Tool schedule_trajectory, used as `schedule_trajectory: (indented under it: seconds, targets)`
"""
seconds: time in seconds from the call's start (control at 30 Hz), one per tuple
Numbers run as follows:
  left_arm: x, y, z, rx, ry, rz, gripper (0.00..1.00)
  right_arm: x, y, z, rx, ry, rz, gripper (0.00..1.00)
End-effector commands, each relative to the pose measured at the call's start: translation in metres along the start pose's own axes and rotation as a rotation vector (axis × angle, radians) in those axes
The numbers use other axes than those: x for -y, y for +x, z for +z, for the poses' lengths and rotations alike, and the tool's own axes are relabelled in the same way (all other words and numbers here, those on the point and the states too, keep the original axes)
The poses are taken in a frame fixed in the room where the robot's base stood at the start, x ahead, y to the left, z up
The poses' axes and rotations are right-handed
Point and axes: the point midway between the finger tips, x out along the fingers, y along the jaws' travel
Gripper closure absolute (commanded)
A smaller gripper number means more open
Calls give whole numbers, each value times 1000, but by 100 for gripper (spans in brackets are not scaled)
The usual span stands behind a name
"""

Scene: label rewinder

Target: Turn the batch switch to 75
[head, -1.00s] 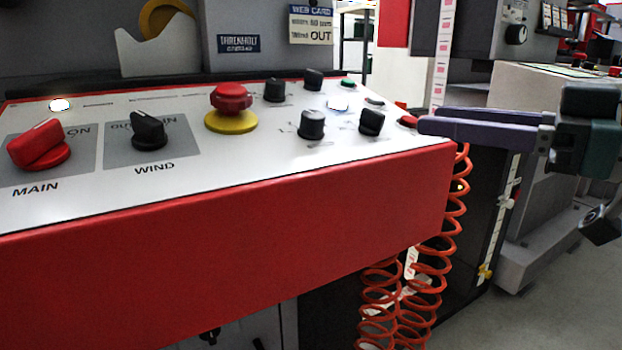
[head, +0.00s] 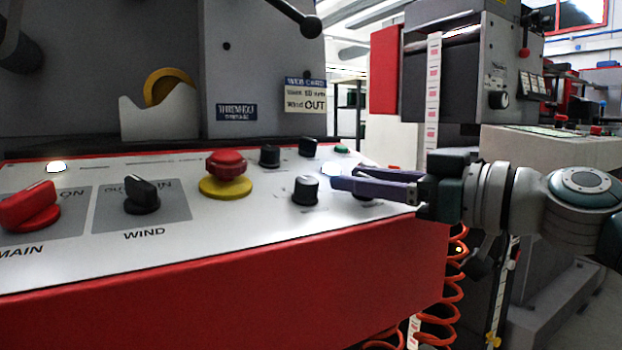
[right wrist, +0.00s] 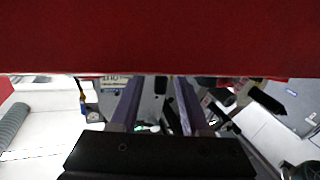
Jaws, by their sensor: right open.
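The control panel (head: 330,223) has a white top and a red front. Black rotary knobs stand on its right part: two at the back (head: 269,156) (head: 310,147) and one nearer the front (head: 305,190). Another knob (head: 362,197) is mostly hidden by my right gripper. Labels by these knobs are too small to read, so I cannot tell which is the batch switch. My right gripper (head: 343,178) is open and empty, reaching in from the right over the panel. Its two purple fingers also show in the right wrist view (right wrist: 157,88). My left gripper is out of view.
A red mushroom button (head: 226,165) on a yellow base stands left of the knobs. The black WIND switch (head: 142,195) and red MAIN switch (head: 28,206) are farther left. Orange coiled hoses (head: 453,290) hang below the panel's right end.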

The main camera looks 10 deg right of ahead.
Motion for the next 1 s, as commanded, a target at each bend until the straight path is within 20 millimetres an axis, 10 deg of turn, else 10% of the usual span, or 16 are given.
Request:
schedule_trajectory:
  seconds: [0.17,0.57,1.0]
  targets:
    - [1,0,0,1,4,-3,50,0,0,0,0,0,0,54]
    - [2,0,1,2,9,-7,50,0,0,0,1,0,-1,99]
    - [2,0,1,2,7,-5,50,0,0,0,1,1,0,100]
